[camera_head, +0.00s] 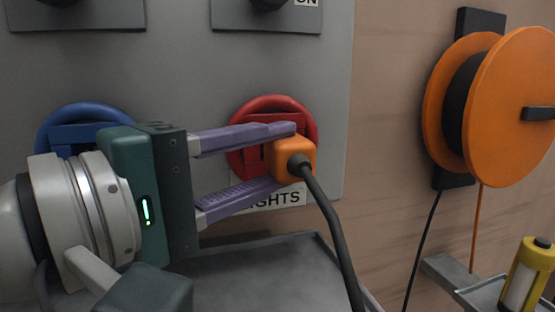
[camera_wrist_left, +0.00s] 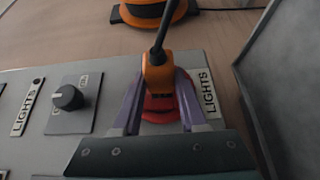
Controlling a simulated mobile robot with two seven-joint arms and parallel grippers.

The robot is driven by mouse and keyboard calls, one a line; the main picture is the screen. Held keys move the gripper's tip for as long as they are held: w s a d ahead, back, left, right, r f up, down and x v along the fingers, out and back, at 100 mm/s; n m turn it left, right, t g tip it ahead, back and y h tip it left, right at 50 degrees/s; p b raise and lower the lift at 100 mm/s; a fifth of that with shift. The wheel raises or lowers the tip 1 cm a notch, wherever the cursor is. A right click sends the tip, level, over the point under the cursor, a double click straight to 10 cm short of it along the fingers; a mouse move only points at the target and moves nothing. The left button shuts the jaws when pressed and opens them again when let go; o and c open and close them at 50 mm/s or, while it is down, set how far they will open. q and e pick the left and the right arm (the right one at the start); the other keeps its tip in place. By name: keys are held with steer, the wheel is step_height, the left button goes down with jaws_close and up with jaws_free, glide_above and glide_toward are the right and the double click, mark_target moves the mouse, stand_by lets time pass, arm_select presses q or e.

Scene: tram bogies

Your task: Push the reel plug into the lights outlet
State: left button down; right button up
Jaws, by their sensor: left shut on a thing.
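The orange reel plug (camera_head: 290,158) with its black cable sits in front of the red round lights outlet (camera_head: 243,163). My left gripper (camera_head: 284,155) is shut on the plug, with one purple finger above it and one below. In the left wrist view the plug (camera_wrist_left: 157,72) lies between the fingers, over the red outlet (camera_wrist_left: 160,108). The fingers and plug hide part of the outlet's face, so I cannot tell whether the plug's pins are inside. The "LIGHTS" label (camera_head: 278,200) is partly covered by the lower finger. My right gripper is out of view.
A blue outlet (camera_head: 78,118) is on the same grey panel (camera_head: 180,75), partly behind my left gripper. An orange cable reel (camera_head: 510,105) hangs on the wall at right. A yellow and black object (camera_head: 525,275) stands on a small shelf at lower right.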

arm_select(q)
steer(key=shift+p, duration=0.9)
stand_by(1.6)
steer(key=shift+w+a+b, duration=0.2)
steer(key=shift+w+b, duration=0.1)
steer(key=shift+w, duration=0.15)
stand_by(0.5)
steer(key=shift+c, duration=1.8)
jaws_free()
steer(key=v, duration=1)
